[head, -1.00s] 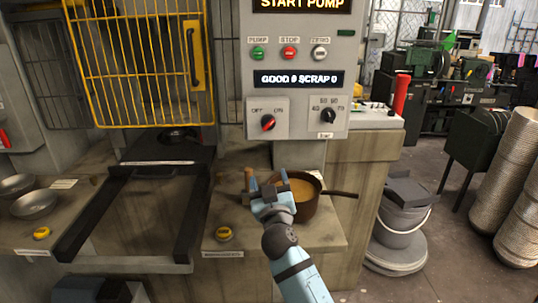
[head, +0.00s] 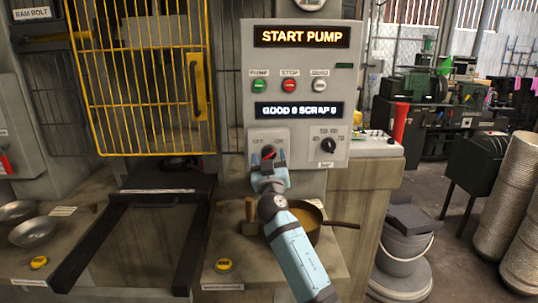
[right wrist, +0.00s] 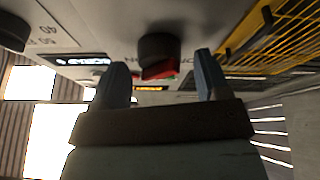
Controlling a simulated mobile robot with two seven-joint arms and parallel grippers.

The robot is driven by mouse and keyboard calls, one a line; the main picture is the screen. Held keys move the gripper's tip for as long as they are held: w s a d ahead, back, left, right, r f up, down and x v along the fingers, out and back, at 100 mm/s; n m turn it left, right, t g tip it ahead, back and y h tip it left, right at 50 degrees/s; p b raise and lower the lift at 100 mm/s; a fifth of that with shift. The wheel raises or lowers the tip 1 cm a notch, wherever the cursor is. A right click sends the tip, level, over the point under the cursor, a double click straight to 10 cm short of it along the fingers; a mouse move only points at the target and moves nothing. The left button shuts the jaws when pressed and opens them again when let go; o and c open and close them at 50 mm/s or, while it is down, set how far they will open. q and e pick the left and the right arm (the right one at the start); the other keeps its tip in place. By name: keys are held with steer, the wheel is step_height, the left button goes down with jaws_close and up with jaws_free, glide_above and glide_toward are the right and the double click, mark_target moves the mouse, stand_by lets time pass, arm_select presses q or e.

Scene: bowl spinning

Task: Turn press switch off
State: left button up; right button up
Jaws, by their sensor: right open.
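The press switch is a black rotary knob with a red pointer (head: 268,152) between OFF and ON labels on the grey control panel (head: 333,110). My right gripper (head: 269,162) is just in front of and below it, partly covering its plate. In the right wrist view the knob (right wrist: 158,50) shows between the two blue-grey fingertips (right wrist: 160,75). The jaws are open, with a gap between knob and each finger. I cannot tell which label the pointer faces. My left gripper is not in view.
A second knob (head: 327,145) sits to the right on the panel. Pump, stop and zero buttons are above, under a START PUMP display (head: 302,37). A brown pan (head: 306,222) stands on the bench below. A yellow guard (head: 140,80) is on the left.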

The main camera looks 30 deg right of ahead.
steer(key=shift+w+d+r, duration=0.1)
steer(key=shift+w+d, duration=0.1)
steer(key=shift+w, duration=0.1)
steer(key=c, duration=0.9)
steer(key=shift+o, duration=0.2)
